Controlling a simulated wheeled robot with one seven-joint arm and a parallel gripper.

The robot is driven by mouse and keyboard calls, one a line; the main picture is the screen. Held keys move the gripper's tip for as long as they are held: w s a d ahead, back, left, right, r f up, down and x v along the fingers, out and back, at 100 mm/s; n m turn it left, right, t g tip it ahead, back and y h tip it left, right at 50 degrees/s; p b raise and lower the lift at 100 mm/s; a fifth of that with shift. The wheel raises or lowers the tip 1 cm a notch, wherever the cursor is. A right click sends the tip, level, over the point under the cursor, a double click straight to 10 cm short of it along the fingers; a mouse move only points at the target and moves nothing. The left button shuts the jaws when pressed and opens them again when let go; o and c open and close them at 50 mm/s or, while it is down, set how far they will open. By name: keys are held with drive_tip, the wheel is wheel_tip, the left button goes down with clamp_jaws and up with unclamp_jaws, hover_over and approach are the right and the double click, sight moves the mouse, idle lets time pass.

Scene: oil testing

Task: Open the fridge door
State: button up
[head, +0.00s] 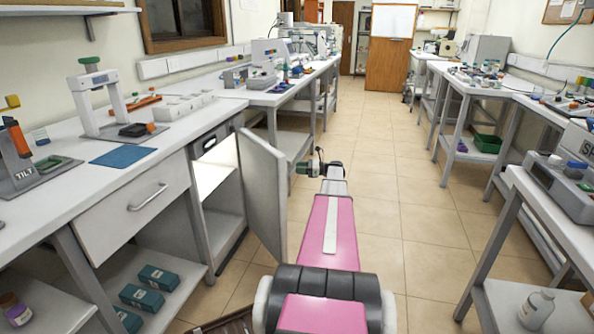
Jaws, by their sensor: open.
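The fridge (228,228) is built in under the left counter, with a pale, bright interior showing. Its light grey door (262,190) stands open, swung out into the aisle at a wide angle. My gripper (303,167) is at the end of my pink arm, just right of the door's free edge. It is open. The fingers are small and dark in this view, and I cannot tell whether they touch the door. The far side of the door and its handle are hidden.
The left counter (190,125) holds instruments and a blue mat (122,157). A drawer (145,200) and a shelf with several teal boxes (148,290) sit left of the fridge. The tiled aisle (395,180) is clear to the right, up to the right tables (530,230).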

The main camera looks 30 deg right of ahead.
drive_tip(key=d, duration=0.6)
drive_tip(key=shift+s+d, duration=0.15)
drive_tip(key=shift+s, duration=0.3)
idle(0.4)
